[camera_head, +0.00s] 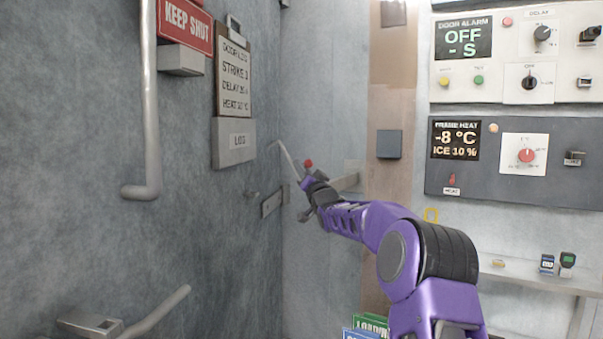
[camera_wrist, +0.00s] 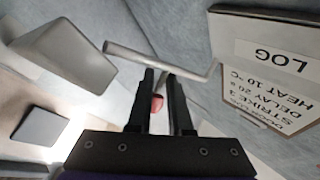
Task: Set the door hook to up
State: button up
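The door hook (camera_head: 289,160) is a thin grey metal rod standing out near the door's edge, slanting down to the right in the head view. In the wrist view the hook (camera_wrist: 155,63) crosses just beyond the fingertips, with a short bend at its right end. A red knob (camera_head: 309,163) shows beside my gripper (camera_head: 308,195). In the wrist view the red knob (camera_wrist: 157,103) appears between the two dark fingers of my gripper (camera_wrist: 160,78), near the left one. The fingers stand apart with a gap. I cannot tell whether they touch the knob or the rod.
A log box (camera_head: 234,143) with a notice hangs on the grey door above my gripper. A long pull handle (camera_head: 152,110) is at the left and a lever (camera_head: 155,315) is below. Control panels (camera_head: 515,160) and a shelf (camera_head: 530,278) are at the right.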

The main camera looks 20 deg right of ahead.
jog(key=shift+s+d+f, duration=0.15)
jog(key=shift+d+f, duration=0.05)
jog(key=shift+d, duration=0.1)
jog(key=shift+f+b, duration=0.4)
jog(key=shift+f, duration=0.55)
jog(key=a+f+v, duration=0.1)
jog(key=a+v, duration=0.1)
jog(key=v, duration=0.7)
jog(key=a+f+v, duration=0.1)
jog(key=v, duration=0.8)
jog(key=shift+a, duration=0.4)
jog(key=v, duration=1.7)
jog(key=shift+f, duration=0.25)
jog(key=shift+a, duration=0.15)
